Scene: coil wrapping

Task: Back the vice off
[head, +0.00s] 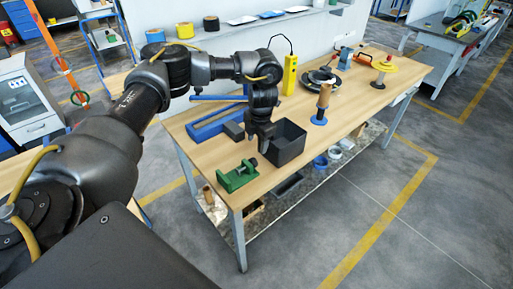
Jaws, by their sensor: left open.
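The small green vice (237,177) sits at the front left corner of the wooden workbench, with a dark part at its right end. My left gripper (263,144) points down just behind and to the right of the vice, beside the dark open bin. It is open, and I see nothing between its fingers. It looks apart from the vice, though the exact gap is hard to judge. The vice's jaws are too small to tell how far apart they are. My right gripper is out of view.
The dark bin (287,143) stands right of my left gripper. A small grey block (233,131) and a blue frame (213,123) lie behind. A wooden-handled tool on a blue base (322,103), a yellow device (290,74) and a yellow-topped spool (383,67) stand farther along the workbench (352,112).

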